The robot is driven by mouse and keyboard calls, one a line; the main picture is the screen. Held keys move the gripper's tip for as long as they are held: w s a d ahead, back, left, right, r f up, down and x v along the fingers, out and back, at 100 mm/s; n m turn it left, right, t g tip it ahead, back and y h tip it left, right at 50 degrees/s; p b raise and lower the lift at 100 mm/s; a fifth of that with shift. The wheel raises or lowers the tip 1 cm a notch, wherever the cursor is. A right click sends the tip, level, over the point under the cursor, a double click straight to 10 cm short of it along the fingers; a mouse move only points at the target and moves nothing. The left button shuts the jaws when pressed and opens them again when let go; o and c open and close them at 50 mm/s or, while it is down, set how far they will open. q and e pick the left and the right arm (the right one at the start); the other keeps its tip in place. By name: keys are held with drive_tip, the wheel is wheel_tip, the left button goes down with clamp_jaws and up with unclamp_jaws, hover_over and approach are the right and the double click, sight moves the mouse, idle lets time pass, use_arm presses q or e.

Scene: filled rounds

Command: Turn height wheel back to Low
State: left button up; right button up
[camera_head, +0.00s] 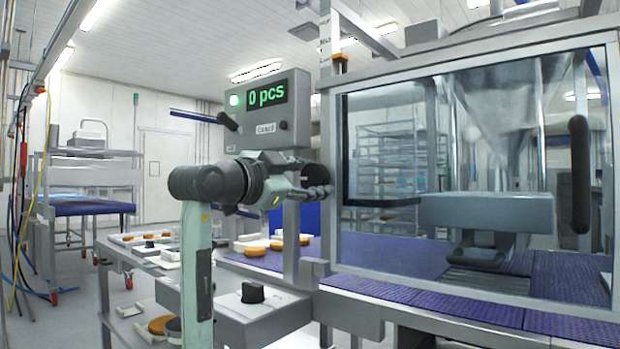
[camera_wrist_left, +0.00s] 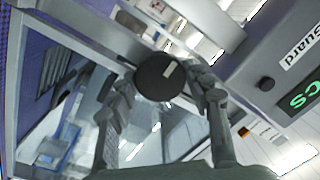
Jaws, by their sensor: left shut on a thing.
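A dark round wheel with a pale mark (camera_wrist_left: 160,72) sits between the fingers of my left gripper (camera_wrist_left: 161,92) in the left wrist view; I take it to be the height wheel. The fingers are shut on its sides. In the head view my left gripper (camera_head: 314,190) reaches right to the steel post beside the machine's window, where the dark wheel (camera_head: 317,173) shows partly behind the fingers. No Low label is readable. My right gripper is not seen.
A grey display box (camera_head: 267,112) reading "0 pcs" is above my left gripper. A clear guard (camera_head: 395,150) with a dark handle (camera_head: 580,175) covers the purple belt (camera_head: 385,252). Another black knob (camera_head: 253,292) sits on a grey box below. Orange-brown rounds (camera_head: 256,251) lie on the belt.

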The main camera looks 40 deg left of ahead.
use_arm(q)
drive_tip(key=o, duration=1.1)
drive_tip(key=shift+o, duration=0.2)
drive_tip(key=shift+s, duration=0.15)
drive_tip(key=s, duration=1.1)
drive_tip(key=shift+s+a+f, duration=0.2)
drive_tip(key=shift+s+f, duration=0.05)
drive_tip(key=shift+s, duration=0.15)
